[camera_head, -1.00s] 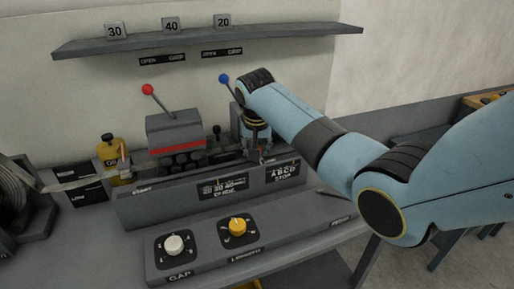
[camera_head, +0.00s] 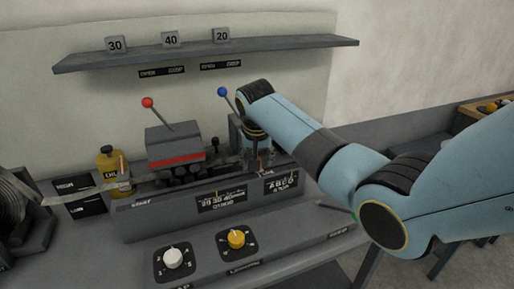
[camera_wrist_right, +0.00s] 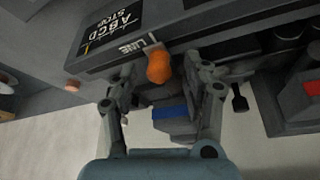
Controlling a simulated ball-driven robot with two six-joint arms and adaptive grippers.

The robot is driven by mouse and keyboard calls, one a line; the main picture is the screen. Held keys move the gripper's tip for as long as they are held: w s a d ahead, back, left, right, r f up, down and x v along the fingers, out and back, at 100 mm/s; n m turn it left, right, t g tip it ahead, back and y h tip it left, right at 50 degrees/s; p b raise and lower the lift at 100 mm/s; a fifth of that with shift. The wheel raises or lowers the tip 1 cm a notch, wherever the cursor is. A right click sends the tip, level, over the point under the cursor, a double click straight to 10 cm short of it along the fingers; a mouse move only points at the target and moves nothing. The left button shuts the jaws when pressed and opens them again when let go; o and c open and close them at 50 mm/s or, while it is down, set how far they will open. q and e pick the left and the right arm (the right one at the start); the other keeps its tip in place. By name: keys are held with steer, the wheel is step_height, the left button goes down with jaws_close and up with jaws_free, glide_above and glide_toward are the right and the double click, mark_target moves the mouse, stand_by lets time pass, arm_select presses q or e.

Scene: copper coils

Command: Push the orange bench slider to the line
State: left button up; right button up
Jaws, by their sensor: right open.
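The orange slider (camera_wrist_right: 158,67) shows in the right wrist view as a rounded orange knob at the bench's edge, beside a white label reading LINE (camera_wrist_right: 135,45). My right gripper (camera_wrist_right: 166,82) is open, with one finger on each side of the knob; I cannot tell whether either finger touches it. In the head view my right gripper (camera_head: 262,158) reaches down at the right end of the bench (camera_head: 160,215), beside the ABCD STOP plate (camera_head: 281,184), and mostly hides the slider. My left gripper is not in view.
A red-knobbed lever (camera_head: 148,103) and a blue-knobbed lever (camera_head: 222,92) stand behind the bench. A panel with a white dial (camera_head: 173,258) and a yellow dial (camera_head: 236,239) lies in front.

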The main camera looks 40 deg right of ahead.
steer(key=v, duration=1.1)
